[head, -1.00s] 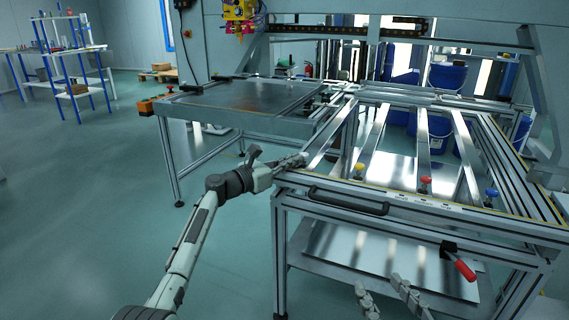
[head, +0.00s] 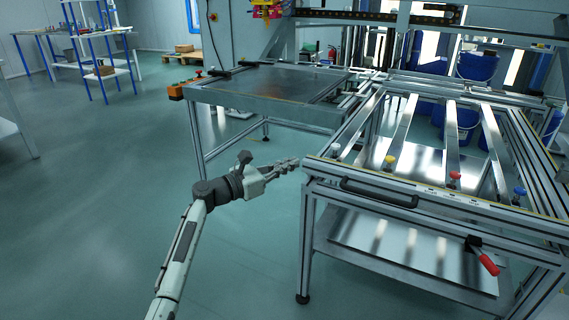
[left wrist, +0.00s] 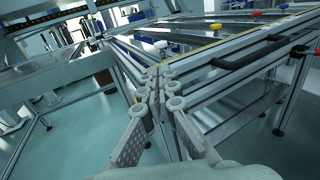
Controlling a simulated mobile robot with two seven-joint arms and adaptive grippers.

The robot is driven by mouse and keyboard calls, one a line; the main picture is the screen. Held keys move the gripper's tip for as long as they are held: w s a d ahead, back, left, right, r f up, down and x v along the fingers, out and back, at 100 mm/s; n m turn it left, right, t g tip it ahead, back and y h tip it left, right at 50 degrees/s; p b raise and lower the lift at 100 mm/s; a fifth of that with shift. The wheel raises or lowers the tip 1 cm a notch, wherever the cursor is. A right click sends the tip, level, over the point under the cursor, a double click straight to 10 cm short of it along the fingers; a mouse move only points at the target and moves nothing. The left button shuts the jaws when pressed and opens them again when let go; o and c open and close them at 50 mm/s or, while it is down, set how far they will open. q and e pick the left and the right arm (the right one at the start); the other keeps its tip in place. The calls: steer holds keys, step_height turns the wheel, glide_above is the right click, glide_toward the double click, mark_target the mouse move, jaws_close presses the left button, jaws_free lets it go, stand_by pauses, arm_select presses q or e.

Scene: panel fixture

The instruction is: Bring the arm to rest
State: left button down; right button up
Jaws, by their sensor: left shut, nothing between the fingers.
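My left gripper (head: 287,165) is shut and empty in the head view. It points right, just left of the near left corner of the panel fixture (head: 375,197), with a small gap seeming to lie between them. In the left wrist view the gripper's fingers (left wrist: 158,95) are together, and the fixture's front rail with its black handle (left wrist: 250,53) is beyond them to the right. My left arm (head: 185,245) comes up from the bottom of the head view, bent at the wrist. My right gripper is not in view.
A metal-topped table (head: 270,93) stands behind the gripper, left of the fixture. A red-handled clamp (head: 487,262) sticks out at the fixture's lower front. Blue shelves (head: 95,50) stand far left. The floor (head: 100,200) left of my arm is clear.

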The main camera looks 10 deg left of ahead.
arm_select(q)
steer(key=s+a+f+m+g+y+p, duration=0.2)
steer(key=s+a+f+m+g+y, duration=0.15)
steer(key=s+f+m, duration=0.65)
steer(key=s+a+f+m+g+y+p, duration=0.15)
steer(key=s+f+m+g+y, duration=0.35)
steer(key=s+f, duration=0.8)
steer(key=s+a+f+m+y, duration=0.1)
steer(key=s+a+m, duration=0.2)
steer(key=s, duration=0.4)
steer(key=s+a+f+m+g+y+p, duration=0.1)
steer(key=s+a+m+y, duration=0.1)
steer(key=s+a+m, duration=0.2)
steer(key=s+a+f+m+y+p, duration=0.1)
steer(key=s+a+m, duration=0.3)
steer(key=s, duration=0.6)
steer(key=m+y, duration=0.1)
steer(key=m, duration=0.1)
steer(key=shift+s+m, duration=0.15)
steer(key=shift+m, duration=0.25)
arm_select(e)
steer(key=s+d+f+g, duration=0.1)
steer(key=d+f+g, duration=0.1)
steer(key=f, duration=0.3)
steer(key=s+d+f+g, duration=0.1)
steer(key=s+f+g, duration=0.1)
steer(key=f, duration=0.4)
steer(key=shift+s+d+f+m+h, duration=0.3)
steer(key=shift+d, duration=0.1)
